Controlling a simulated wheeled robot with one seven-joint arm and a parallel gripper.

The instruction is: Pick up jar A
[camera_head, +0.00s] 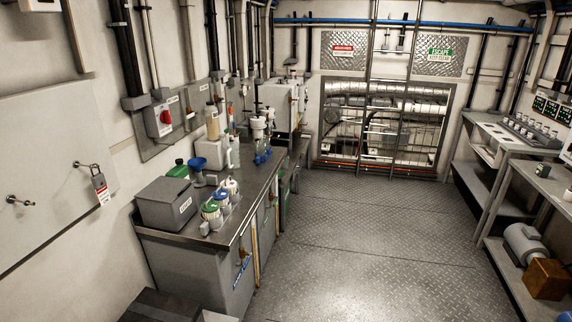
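Several small jars stand in a row on the steel counter (245,210) at the left. One has a green lid (211,208), one a blue lid (221,197), and one a white lid (230,185). Their labels are too small to read, so I cannot tell which is jar A. More small containers (530,130) stand in a row on the right bench, also unreadable. My gripper is not in view.
A grey box (168,204) sits left of the jars, with a blue funnel (198,164) behind it. Bottles (212,122) and blue-based flasks (262,155) stand farther back. The metal floor (365,235) is clear between the counter and the right bench (495,140). A motor (524,243) lies on its lower shelf.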

